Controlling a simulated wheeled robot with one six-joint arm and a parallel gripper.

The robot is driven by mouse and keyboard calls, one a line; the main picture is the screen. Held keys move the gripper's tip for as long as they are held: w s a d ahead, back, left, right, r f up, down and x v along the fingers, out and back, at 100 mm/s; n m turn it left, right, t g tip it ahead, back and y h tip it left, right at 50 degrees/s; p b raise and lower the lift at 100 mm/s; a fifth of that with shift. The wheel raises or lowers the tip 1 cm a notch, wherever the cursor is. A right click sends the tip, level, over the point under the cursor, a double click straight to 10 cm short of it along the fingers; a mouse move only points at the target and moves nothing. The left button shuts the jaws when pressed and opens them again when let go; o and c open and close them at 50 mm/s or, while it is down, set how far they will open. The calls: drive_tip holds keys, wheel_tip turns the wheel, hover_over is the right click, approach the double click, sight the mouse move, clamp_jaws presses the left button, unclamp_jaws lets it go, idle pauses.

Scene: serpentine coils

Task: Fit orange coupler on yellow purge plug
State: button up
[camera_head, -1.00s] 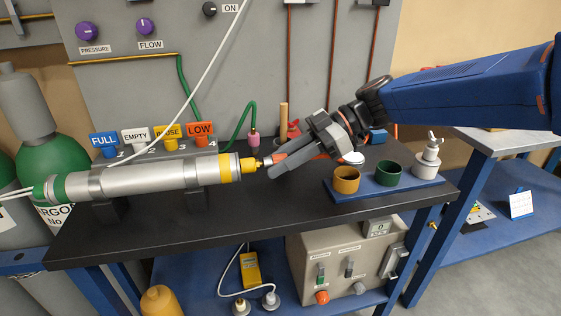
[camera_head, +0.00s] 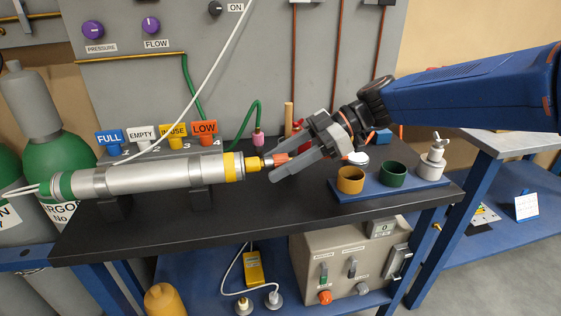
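The yellow purge plug (camera_head: 253,164) sticks out of the right end of the long silver tube (camera_head: 145,178), beside its yellow band. The small orange coupler (camera_head: 278,159) is at the plug's tip, in line with it. A short metallic piece shows between them; I cannot tell how far the coupler is seated. My gripper (camera_head: 283,161) reaches in from the right. Its grey fingers are spread, one above and one below the coupler, and appear clear of it. Part of the coupler's right side is close to the fingers and hard to make out.
The tube rests on dark supports on the black bench (camera_head: 150,228). Label signs stand behind it. A green hose with a pink nozzle (camera_head: 258,139) is behind the plug. A blue tray (camera_head: 398,188) with orange and green cups and a white-grey fitting stands right. The bench front is clear.

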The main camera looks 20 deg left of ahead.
drive_tip(key=v, duration=1.7)
drive_tip(key=s+d+f+m+t+h, duration=0.3)
drive_tip(key=s+d+f+m, duration=0.3)
drive_tip(key=d, duration=0.5)
drive_tip(key=s+d+f+m+t+h, duration=0.4)
drive_tip(key=s+d+f+m, duration=0.2)
drive_tip(key=d+f+m, duration=0.2)
drive_tip(key=s+d+f+m+t+h, duration=0.3)
drive_tip(key=s+d+f+m, duration=0.4)
drive_tip(key=d, duration=0.8)
drive_tip(key=f+m+t, duration=0.1)
drive_tip(key=m, duration=0.2)
drive_tip(key=shift+d, duration=0.4)
